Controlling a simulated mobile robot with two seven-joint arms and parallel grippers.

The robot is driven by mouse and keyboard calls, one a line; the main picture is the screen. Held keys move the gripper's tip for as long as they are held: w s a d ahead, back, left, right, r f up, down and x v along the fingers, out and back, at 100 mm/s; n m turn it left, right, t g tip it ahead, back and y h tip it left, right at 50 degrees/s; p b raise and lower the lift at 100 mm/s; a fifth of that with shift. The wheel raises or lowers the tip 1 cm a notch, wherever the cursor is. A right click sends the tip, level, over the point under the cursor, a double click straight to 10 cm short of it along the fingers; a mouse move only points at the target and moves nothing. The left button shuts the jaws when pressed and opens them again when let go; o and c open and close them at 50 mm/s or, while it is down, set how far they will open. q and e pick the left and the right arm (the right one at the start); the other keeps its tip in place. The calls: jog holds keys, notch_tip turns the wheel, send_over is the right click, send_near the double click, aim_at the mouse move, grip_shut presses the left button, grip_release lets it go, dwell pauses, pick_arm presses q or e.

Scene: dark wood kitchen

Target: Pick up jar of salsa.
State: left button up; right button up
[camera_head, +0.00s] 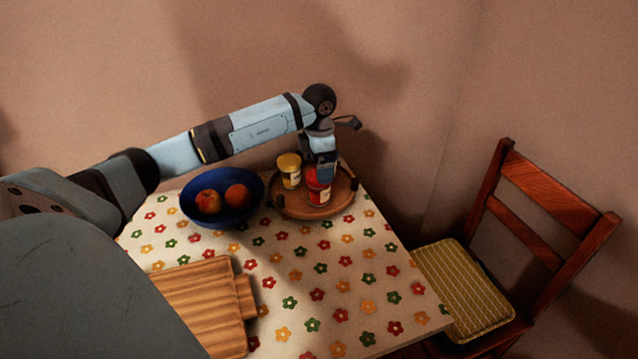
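A small jar with a red lid and a pale label, the likely jar of salsa (318,192), stands upright on a round wooden tray (290,212) at the back of the table. My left gripper (325,177) points down right at the top of this jar and covers part of its lid. Its fingers are small and dark here, so I cannot tell whether they are open or closed on the jar. My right gripper is out of view.
A jar with a yellow lid (289,171) stands on the tray, left of the red one. A blue bowl (240,214) with fruit sits left of the tray. A wooden board (200,290) lies in front. A chair (545,225) stands right. The flowered tabletop (350,280) is clear at front right.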

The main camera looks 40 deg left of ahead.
aim_at(319, 188)
pick_arm(q)
notch_tip(319, 188, down, 5)
jog(key=shift+w+a+f+b, duration=0.1)
jog(key=shift+f+b, duration=0.05)
jog(key=shift+b, duration=0.15)
jog(key=c, duration=1.2)
